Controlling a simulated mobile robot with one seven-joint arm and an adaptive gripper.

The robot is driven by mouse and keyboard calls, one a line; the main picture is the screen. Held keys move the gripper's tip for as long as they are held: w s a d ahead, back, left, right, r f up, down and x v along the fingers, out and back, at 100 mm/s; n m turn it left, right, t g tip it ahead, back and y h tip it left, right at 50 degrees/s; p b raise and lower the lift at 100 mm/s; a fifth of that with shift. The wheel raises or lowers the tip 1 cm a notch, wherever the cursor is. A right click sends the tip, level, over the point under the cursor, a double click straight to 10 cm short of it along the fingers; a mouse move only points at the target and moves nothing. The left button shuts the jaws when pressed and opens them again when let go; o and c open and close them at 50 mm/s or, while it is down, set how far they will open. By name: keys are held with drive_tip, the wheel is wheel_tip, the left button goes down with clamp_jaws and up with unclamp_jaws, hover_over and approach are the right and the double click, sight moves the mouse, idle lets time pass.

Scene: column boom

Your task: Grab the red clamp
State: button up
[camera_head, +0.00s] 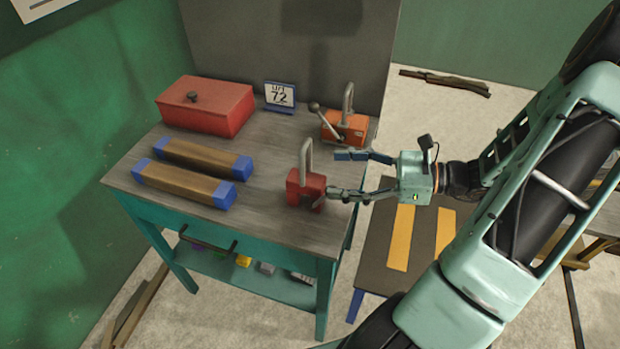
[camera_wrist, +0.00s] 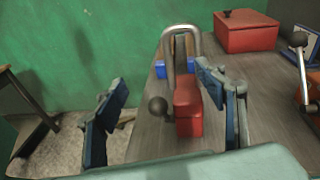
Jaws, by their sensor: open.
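The red clamp (camera_head: 306,187) stands near the front right corner of the workbench top, with a grey hooped bar rising from its red block. In the wrist view the red clamp (camera_wrist: 187,105) is ahead, nearer the right finger, with a dark ball knob at its left. My gripper (camera_head: 345,174) is open at the bench's right side. One finger is close beside the clamp's block; I cannot tell whether they touch. In the wrist view my gripper (camera_wrist: 165,95) has its fingers spread, with nothing held between them.
An orange clamp with a lever (camera_head: 345,128) stands behind, near the other finger. A red box (camera_head: 205,105), a small "LIFT 72" sign (camera_head: 280,95) and two wooden bars with blue ends (camera_head: 184,189) are on the workbench (camera_head: 262,215). A low dark table with yellow stripes (camera_head: 375,250) stands at right.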

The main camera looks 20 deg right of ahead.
sight(305, 149)
drive_tip(key=w+a+t, duration=0.1)
drive_tip(key=w, duration=0.1)
drive_tip(key=w+a+r+m+p, duration=0.1)
drive_tip(key=w+a, duration=0.1)
drive_tip(key=w+a+m+t, duration=0.1)
drive_tip(key=w+a, duration=0.1)
drive_tip(key=shift+w+a+r+t+y, duration=0.2)
drive_tip(key=shift+w+r+t+y, duration=0.1)
drive_tip(key=shift+w, duration=0.05)
drive_tip(key=shift+w+a, duration=0.3)
drive_tip(key=shift+a, duration=0.05)
clamp_jaws()
drive_tip(key=shift+r, duration=0.1)
idle(0.4)
